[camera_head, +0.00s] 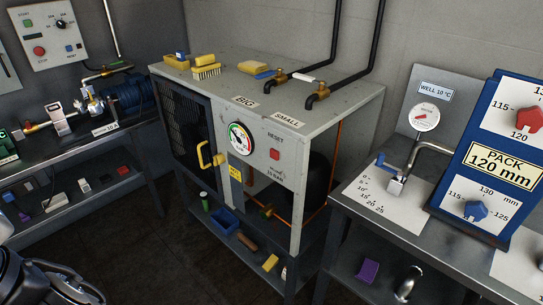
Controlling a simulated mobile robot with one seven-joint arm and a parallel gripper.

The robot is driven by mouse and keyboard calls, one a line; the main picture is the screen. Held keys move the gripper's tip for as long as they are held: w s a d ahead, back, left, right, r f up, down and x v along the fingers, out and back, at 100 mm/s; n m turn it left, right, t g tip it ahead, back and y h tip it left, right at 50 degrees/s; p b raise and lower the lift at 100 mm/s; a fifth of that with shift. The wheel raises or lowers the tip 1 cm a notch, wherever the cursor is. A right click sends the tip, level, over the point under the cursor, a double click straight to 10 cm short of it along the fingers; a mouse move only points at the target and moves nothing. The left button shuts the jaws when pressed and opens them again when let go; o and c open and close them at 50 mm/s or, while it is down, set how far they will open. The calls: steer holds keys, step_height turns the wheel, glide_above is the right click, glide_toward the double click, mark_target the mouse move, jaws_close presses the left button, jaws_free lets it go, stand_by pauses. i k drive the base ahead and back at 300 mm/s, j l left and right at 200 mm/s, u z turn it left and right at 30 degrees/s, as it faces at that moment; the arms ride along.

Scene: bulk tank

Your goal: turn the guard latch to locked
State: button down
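A yellow handle (202,154), which looks like the guard latch, sits at the right edge of the dark mesh guard (182,122) on the front of the grey cabinet. It is a bent bar, with a yellow knob-like end (219,159) to its lower right. No markings for locked or unlocked can be read. Part of my own arm, dark with cables, shows at the lower left corner, well apart from the cabinet. My gripper's fingertips are not in view.
The grey cabinet (330,97) carries a round gauge (240,138), a red button (275,154) and brushes on top. A lower shelf holds a blue tray (223,221). Benches stand left and right. The dark floor (150,260) in front is clear.

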mark_target(219, 158)
steer(key=i+j+u, duration=0.1)
steer(key=i+u, duration=0.75)
steer(key=k, duration=0.1)
